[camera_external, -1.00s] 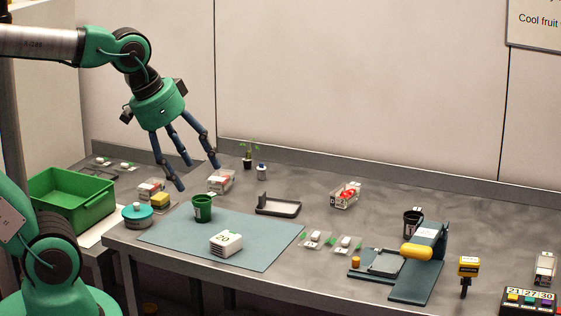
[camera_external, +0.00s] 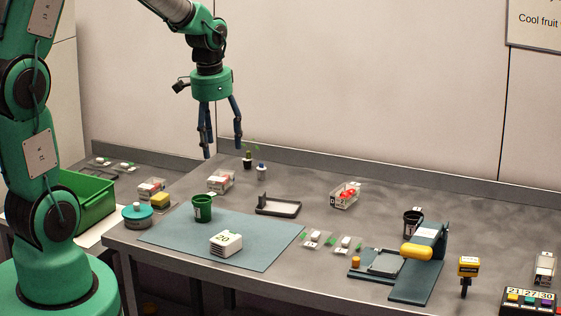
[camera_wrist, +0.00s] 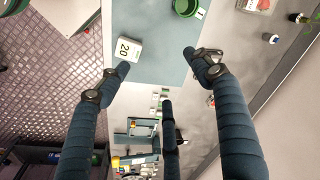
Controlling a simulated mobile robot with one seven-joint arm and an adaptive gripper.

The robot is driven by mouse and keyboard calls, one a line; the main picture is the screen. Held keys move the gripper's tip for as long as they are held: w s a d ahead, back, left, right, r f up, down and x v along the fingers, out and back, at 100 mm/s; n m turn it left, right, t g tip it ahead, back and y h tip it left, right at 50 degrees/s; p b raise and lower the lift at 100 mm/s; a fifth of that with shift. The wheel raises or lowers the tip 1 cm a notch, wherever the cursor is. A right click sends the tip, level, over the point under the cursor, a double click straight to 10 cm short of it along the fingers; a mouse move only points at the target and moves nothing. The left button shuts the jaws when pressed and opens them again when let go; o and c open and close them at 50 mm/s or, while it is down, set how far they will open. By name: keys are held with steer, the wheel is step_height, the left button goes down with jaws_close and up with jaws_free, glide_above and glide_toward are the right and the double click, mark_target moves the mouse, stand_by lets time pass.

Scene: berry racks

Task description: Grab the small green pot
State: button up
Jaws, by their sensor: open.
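The small green pot (camera_external: 202,208) stands upright on the blue-grey mat (camera_external: 262,237), near its back left part, with a white label on its side. It also shows at the top of the wrist view (camera_wrist: 187,6), cut by the frame edge. My gripper (camera_external: 221,148) hangs fingers down, high above the table and above the pot's level. Its three dark fingers are spread open and empty, seen also in the wrist view (camera_wrist: 157,62). The pot lies outside the fingers in both views.
A white block marked 20 (camera_external: 226,244) sits on the mat. A teal round container (camera_external: 137,216) and yellow block (camera_external: 160,200) are left of the pot. Clear berry boxes (camera_external: 221,181), a grey tray (camera_external: 278,206) and a small plant (camera_external: 247,162) stand behind. A green crate (camera_external: 93,204) is left.

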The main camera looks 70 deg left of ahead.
steer(key=g+p, duration=0.1)
steer(key=p, duration=0.2)
glide_above(200, 200)
steer(key=d, duration=0.2)
step_height(200, 200, down, 8)
steer(key=shift+s+d+r+n+h, duration=0.1)
steer(key=shift+d+r+n+h, duration=0.1)
steer(key=shift+d+n+h, duration=0.15)
steer(key=shift+a, duration=0.1)
step_height(200, 200, down, 9)
steer(key=b, duration=0.1)
steer(key=shift+r, duration=0.2)
steer(key=shift+f, duration=0.1)
steer(key=shift+s+a+f+b, duration=0.1)
steer(key=shift+f+b, duration=0.15)
steer(key=shift+f, duration=1)
steer(key=shift+s+f+b, duration=0.1)
steer(key=shift+f+b, duration=0.15)
steer(key=shift+f, duration=1)
